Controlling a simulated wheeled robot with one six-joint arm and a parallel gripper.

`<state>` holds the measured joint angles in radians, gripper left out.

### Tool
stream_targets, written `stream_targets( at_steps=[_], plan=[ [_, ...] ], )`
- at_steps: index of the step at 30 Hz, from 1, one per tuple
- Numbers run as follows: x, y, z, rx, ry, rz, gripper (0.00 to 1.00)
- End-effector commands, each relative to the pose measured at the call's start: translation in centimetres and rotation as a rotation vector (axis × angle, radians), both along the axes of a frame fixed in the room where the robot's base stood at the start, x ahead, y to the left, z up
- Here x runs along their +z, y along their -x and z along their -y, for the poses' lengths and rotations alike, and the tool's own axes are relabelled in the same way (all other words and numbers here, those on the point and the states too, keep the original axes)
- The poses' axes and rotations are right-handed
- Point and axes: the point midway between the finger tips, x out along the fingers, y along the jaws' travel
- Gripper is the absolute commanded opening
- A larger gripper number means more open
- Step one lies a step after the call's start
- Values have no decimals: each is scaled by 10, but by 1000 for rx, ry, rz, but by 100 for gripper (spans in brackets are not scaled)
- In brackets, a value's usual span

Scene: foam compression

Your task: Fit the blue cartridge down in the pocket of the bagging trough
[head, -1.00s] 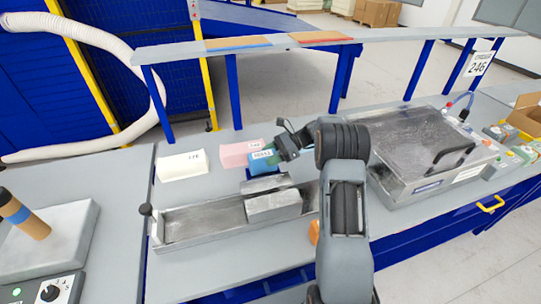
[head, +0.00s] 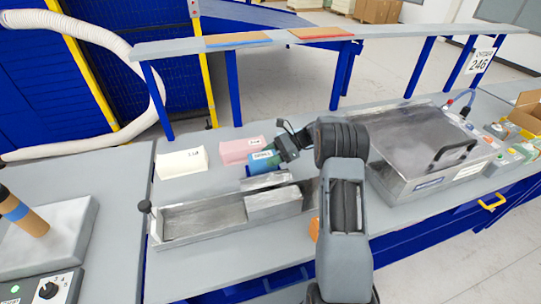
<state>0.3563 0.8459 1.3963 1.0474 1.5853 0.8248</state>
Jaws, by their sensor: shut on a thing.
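The blue cartridge (head: 264,165) is a small block with a white label on it, behind the trough. My gripper (head: 284,152) is shut on it, coming from the right. A small blue part shows below the cartridge at its left; whether it touches anything there I cannot tell. The bagging trough (head: 205,221) is a long grey metal channel in front of the cartridge, with a raised block (head: 274,203) in its right part and a dark knob (head: 145,206) at its left end. My arm hides the trough's right end. I cannot make out the pocket.
A pink block (head: 240,150) and a cream block (head: 182,163) with labels stand left of the cartridge. A big grey machine with a lid (head: 420,150) fills the right. A raised shelf (head: 375,33) runs along the back. The table front left (head: 185,275) is clear.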

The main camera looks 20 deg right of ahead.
Motion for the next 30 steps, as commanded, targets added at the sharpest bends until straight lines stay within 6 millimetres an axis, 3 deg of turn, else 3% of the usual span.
stream_targets(
  at_steps=[18, 30],
  plan=[
    [-19, 0, 0, 0, 0, 2, 18],
    [-21, 0, 0, 0, 0, 2, 18]
  ],
)
